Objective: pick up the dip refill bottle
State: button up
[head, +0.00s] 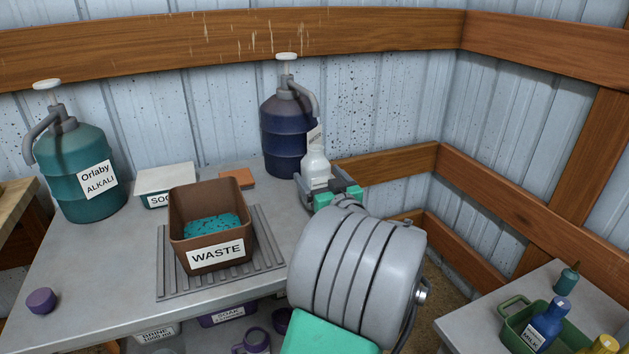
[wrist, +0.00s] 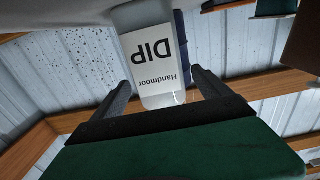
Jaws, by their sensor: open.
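The dip refill bottle (head: 315,169) is white and stands upright near the right back edge of the grey table, in front of a dark blue pump jug. In the wrist view the white bottle (wrist: 150,45) appears inverted, with a label reading "Handmoor DIP". My gripper (head: 325,187) is open at the bottle in the head view and hides its lower part. In the wrist view the two dark fingers of my gripper (wrist: 162,85) are spread, one on each side of the bottle, with visible gaps.
The dark blue pump jug (head: 283,130) stands close behind the bottle. A brown waste bin (head: 207,255) sits on a ribbed mat left of my arm. Wooden rails run along the wall behind.

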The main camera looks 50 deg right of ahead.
jog(key=x, duration=0.2)
jog(key=shift+w+d, duration=0.1)
jog(key=shift+w, duration=0.2)
jog(key=shift+c, duration=0.4)
grip_shut()
jog(key=shift+r, duration=0.1)
